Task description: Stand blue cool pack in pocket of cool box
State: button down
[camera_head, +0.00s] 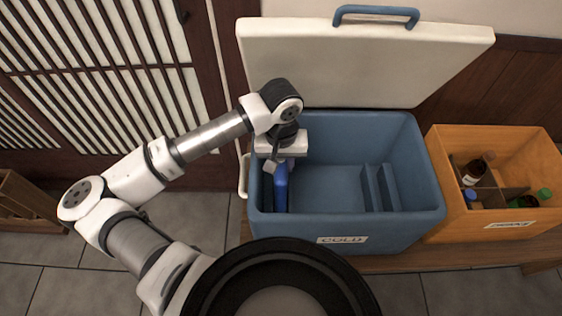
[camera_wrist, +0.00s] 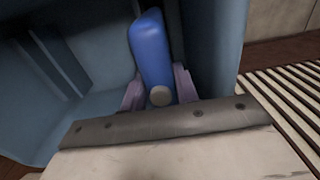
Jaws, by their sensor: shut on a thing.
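The blue cool pack (camera_head: 281,187) is upright inside the cool box (camera_head: 330,228), near its left wall. In the wrist view the pack (camera_wrist: 150,48) shows a round pale cap at its near end. My gripper (camera_head: 280,164) points down into the box and is shut on the pack; its pale fingers lie on both sides of the pack in the wrist view. A dark narrow strip (camera_wrist: 174,30) lies between the pack and the box wall. Whether the pack's lower end touches the floor or sits in a pocket is hidden.
Two raised ribs (camera_head: 378,188) stand at the box's right side; its middle floor is clear. The white lid (camera_head: 350,62) stands open behind. A wooden crate (camera_head: 455,222) with bottles stands at the right. A slatted screen (camera_head: 100,90) is behind my arm.

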jog(key=shift+f, duration=0.1)
jog(key=shift+f+b, duration=0.95)
jog(key=shift+b, duration=0.55)
jog(key=shift+f, duration=0.15)
jog(key=shift+f+b, duration=0.65)
jog(key=shift+b, duration=0.55)
jog(key=c, duration=0.6)
grip_release()
jog(key=shift+s, duration=0.1)
